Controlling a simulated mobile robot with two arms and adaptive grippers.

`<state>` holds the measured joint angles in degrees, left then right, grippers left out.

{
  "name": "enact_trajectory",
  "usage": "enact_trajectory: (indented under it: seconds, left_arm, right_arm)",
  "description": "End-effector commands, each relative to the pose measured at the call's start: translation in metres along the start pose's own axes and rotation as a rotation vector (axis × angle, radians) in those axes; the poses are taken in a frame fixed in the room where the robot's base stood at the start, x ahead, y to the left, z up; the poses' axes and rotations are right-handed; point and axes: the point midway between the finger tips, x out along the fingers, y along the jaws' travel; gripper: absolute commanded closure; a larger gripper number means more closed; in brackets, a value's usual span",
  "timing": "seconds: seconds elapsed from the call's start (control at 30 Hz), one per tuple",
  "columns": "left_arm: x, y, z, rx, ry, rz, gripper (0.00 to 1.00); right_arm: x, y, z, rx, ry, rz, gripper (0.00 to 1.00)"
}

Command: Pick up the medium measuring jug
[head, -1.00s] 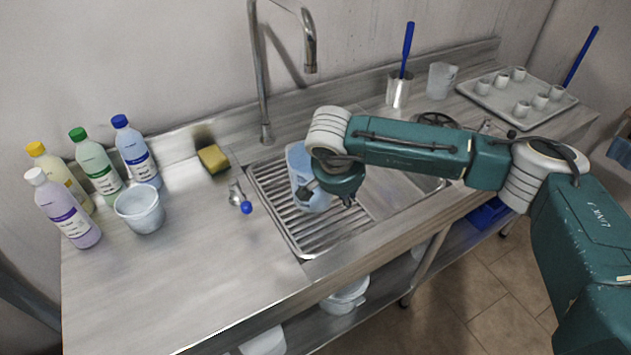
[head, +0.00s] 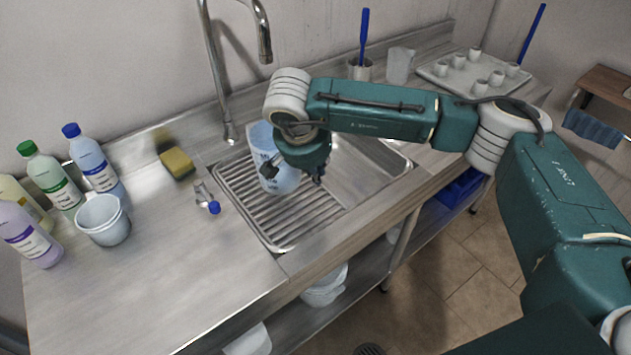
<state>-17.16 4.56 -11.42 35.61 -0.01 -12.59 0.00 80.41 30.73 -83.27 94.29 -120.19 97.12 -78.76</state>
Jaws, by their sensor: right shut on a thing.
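A light blue, see-through measuring jug (head: 261,137) is over the ribbed drainboard of the sink, in the middle of the head view. It leans a little. My right gripper (head: 270,167) is at the jug's right side, its dark fingers shut on it; my wrist hides part of the jug's right side and the exact grip. Whether the jug's base clears the ribs is hard to tell. A second clear jug (head: 400,65) stands at the back right of the counter. My left gripper is not in view.
The tap (head: 215,70) rises close behind the held jug. A sponge (head: 177,163), a blue-tipped lever (head: 207,199), a grey tub (head: 103,220) and several bottles (head: 97,165) are to the left. A tray (head: 460,72) with small cups is back right. The front-left counter is clear.

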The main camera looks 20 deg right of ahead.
Motion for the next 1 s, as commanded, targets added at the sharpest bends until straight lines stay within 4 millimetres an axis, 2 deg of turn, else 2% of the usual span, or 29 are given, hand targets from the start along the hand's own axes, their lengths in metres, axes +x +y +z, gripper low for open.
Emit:
enact_trajectory:
  seconds: [0.6, 1.0]
  left_arm:
    - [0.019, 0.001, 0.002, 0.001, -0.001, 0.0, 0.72]
    - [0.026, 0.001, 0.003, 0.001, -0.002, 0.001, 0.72]
  right_arm:
    - [-0.081, -0.001, -0.034, 0.0, 0.003, -0.003, 1.0]
    - [-0.122, -0.001, -0.05, 0.0, 0.002, -0.003, 1.0]
